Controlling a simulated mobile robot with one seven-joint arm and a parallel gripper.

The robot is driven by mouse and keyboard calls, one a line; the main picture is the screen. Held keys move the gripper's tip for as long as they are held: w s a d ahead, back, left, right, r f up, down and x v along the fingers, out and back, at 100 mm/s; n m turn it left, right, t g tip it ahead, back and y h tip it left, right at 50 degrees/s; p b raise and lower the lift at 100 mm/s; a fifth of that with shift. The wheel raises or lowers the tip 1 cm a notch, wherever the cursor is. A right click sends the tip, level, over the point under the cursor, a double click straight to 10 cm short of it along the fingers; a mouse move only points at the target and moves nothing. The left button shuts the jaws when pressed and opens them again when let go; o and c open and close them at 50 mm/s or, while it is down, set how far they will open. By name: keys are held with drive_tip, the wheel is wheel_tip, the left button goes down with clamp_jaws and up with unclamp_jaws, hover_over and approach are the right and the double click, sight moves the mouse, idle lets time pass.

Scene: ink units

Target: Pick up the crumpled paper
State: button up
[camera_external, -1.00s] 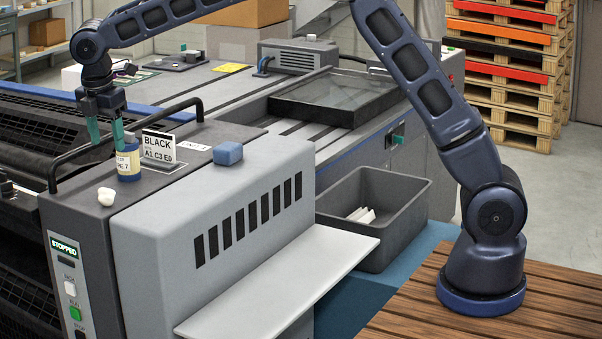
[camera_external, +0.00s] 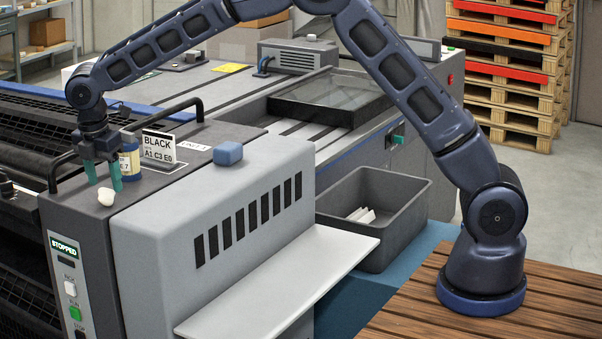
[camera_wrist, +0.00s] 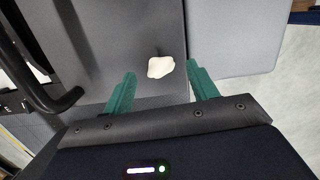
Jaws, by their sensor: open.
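The crumpled paper (camera_external: 106,196) is a small white lump on the dark grey top of the machine, near its front left corner. In the wrist view the paper (camera_wrist: 160,67) lies ahead of and between my fingertips, closer to the picture's middle. My gripper (camera_external: 104,183) has green fingers pointing down, spread apart, just above and behind the paper. Whether the fingertips touch the machine top cannot be told.
A blue and cream ink can (camera_external: 130,158) stands close behind my gripper, beside a BLACK sign (camera_external: 159,146). A blue block (camera_external: 228,153) sits to the right. A black handle rail (camera_external: 54,175) runs along the left. A grey bin (camera_external: 395,215) holds white scraps.

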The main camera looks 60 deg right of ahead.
sight(93, 190)
wheel_tip(93, 190, down, 3)
drive_tip(key=shift+f, duration=0.15)
drive_tip(key=c, duration=1)
drive_tip(key=shift+c, duration=0.2)
